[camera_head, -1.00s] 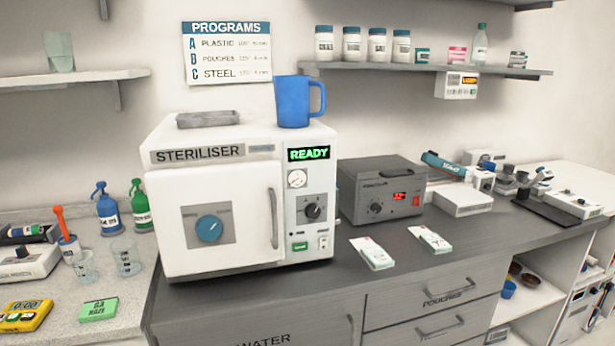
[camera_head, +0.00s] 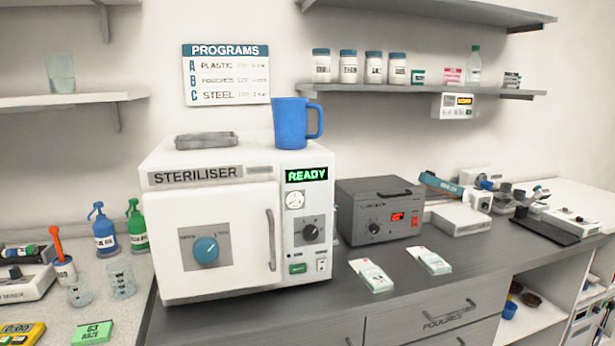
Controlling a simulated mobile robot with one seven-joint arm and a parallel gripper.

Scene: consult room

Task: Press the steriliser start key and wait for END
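The steriliser (camera_head: 160,225) is a white box on the dark counter, with its door shut. Its display (camera_head: 307,175) reads READY in green. Below the display are a round gauge (camera_head: 295,200) and a black selector knob (camera_head: 311,233). A green key (camera_head: 298,268) sits low on the right panel, beside a small white switch (camera_head: 322,265); the key's lettering is too small to read. A blue dial (camera_head: 206,250) is on the door. My gripper is not in view.
A blue jug (camera_head: 291,124) and a grey tray (camera_head: 206,140) stand on top of the steriliser. A grey device with a red display (camera_head: 379,211) stands to the right. Two white packets (camera_head: 371,275) lie on the counter in front of it. Bottles and beakers stand at left.

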